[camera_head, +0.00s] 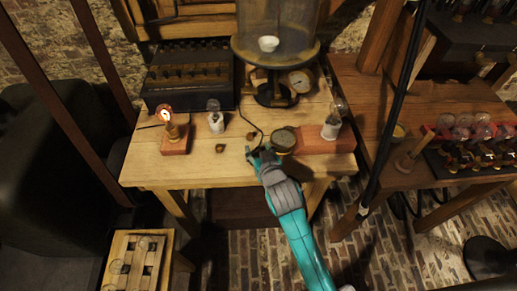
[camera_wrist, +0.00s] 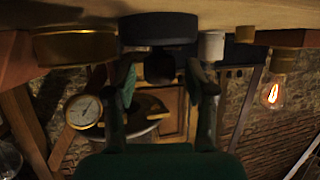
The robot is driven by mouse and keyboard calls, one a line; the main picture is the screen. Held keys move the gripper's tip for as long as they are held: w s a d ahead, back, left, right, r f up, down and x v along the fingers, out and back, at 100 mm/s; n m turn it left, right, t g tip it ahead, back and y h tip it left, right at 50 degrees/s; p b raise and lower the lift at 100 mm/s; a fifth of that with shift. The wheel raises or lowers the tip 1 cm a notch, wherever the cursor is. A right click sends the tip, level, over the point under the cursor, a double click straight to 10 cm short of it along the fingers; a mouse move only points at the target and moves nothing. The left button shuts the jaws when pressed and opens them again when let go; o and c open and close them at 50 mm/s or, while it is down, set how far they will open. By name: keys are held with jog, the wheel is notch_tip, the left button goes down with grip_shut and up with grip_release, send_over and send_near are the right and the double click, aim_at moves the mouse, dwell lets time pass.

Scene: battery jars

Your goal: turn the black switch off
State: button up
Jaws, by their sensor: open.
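The wrist view is upside down, with the tabletop along its top. A black round piece with a darker stub, which looks like the black switch (camera_wrist: 159,28), sits on the tabletop just beyond my fingertips. My gripper (camera_wrist: 161,76) is open, one finger on each side of the stub. I cannot tell whether the fingers touch it. In the head view my gripper (camera_head: 262,153) reaches over the table's front edge and mostly hides the switch. A thin dark cord runs there from behind. The switch's on or off position is not clear. A bulb (camera_head: 165,115) on a red-brown block glows.
On the wooden table (camera_head: 150,165), a round brass piece (camera_head: 284,139) stands close right of my gripper. A white bulb holder (camera_head: 216,122) and a small brown block (camera_head: 220,148) stand left. A glass jar apparatus (camera_head: 275,45) and a gauge (camera_head: 299,80) stand behind.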

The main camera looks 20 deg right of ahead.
jog(key=shift+w, duration=0.15)
jog(key=shift+c, duration=0.3)
grip_shut()
jog(key=shift+d+n+y, duration=0.1)
jog(key=shift+n+y, duration=0.4)
jog(key=shift+y, duration=0.1)
jog(key=shift+n+y, duration=1.1)
jog(key=shift+y, duration=0.2)
jog(key=shift+n+g+y, duration=0.9)
jog(key=shift+n+y, duration=1.2)
jog(key=shift+y, duration=0.2)
